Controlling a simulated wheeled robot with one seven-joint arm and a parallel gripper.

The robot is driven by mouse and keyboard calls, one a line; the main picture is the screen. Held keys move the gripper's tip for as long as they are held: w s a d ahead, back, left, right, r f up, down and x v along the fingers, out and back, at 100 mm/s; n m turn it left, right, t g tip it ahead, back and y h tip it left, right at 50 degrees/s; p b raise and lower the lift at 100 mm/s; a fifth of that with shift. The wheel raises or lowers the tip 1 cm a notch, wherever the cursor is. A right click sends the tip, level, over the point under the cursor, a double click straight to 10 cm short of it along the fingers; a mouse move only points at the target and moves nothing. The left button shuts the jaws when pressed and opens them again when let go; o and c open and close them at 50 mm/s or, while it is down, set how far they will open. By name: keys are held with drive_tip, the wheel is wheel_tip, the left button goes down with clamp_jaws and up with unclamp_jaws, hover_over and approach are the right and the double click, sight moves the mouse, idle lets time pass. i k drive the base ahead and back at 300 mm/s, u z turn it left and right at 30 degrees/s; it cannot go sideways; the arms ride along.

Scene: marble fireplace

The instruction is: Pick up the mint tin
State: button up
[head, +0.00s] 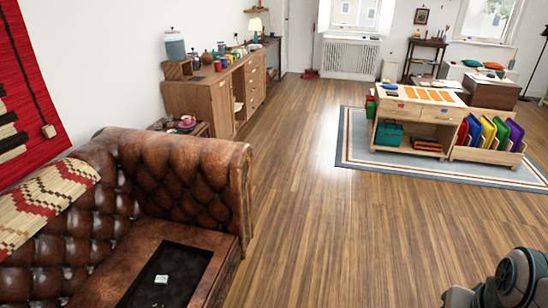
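A small pale tin-like item with dark marks (161,279), possibly the mint tin, lies on a black flat tray or panel (183,259) on the seat of the brown leather sofa (188,169). It is too small to read. My gripper is not in view. Only part of my arm (515,280) shows at the bottom right corner, well to the right of the sofa and apart from the small item.
The sofa's tufted back and armrest rise around the seat. A side table (200,129) with a red cup (187,121) stands behind it. A wooden sideboard (203,97) lines the left wall. A shelf unit (418,113) stands on a rug. Wooden floor between is clear.

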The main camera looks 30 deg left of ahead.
sight(160, 280)
drive_tip(key=u, duration=0.3)
drive_tip(key=i, duration=1.6)
drive_tip(key=u, duration=1.35)
drive_tip(key=i, duration=1)
drive_tip(key=u, duration=1.5)
drive_tip(key=i, duration=0.5)
drive_tip(key=u, duration=0.25)
